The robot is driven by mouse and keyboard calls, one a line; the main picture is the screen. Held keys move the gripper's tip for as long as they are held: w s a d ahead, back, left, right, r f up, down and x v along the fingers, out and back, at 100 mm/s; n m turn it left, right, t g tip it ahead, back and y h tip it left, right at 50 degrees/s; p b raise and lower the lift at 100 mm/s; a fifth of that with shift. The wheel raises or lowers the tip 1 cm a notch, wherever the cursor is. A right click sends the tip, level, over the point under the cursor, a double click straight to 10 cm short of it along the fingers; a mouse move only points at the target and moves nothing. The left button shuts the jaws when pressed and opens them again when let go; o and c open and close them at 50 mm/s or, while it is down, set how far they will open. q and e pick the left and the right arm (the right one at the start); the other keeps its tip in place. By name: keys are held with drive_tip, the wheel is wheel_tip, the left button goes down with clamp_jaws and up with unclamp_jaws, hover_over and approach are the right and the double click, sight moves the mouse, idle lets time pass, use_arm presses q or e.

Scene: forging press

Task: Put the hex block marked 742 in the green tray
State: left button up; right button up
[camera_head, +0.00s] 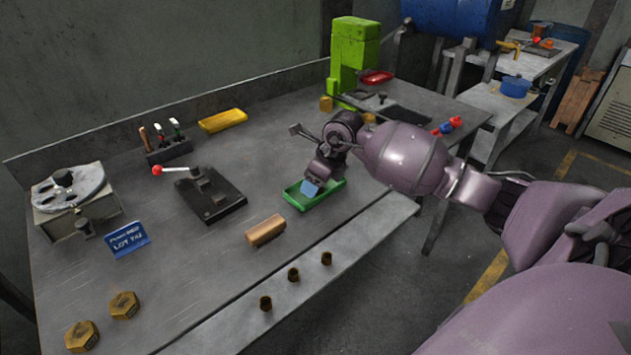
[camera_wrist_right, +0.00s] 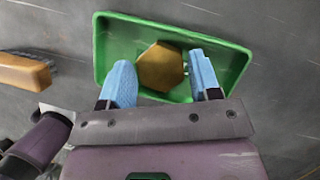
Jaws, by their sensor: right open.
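The green tray (camera_head: 297,199) lies on the grey table under my right gripper (camera_head: 311,188). In the right wrist view the green tray (camera_wrist_right: 240,77) holds a brass hex block (camera_wrist_right: 161,67). My right gripper (camera_wrist_right: 160,85) is open, with its blue fingers at either side of the block and apart from it. The marking on that block cannot be read. Two more brass hex blocks, one (camera_head: 82,336) and another (camera_head: 124,305), lie at the table's front left; their markings are not readable. My left gripper is not in view.
A brush with a wooden back (camera_head: 265,230) lies left of the tray. A black fixture with a red-knobbed lever (camera_head: 210,195), a blue lot sign (camera_head: 127,239) and a yellow tray (camera_head: 223,120) stand farther left. Several small dark brass cups (camera_head: 293,274) line the front ledge.

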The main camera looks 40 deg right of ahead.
drive_tip(key=p+v, duration=0.1)
drive_tip(key=v, duration=1)
drive_tip(key=shift+r, duration=0.4)
drive_tip(key=shift+s, duration=0.15)
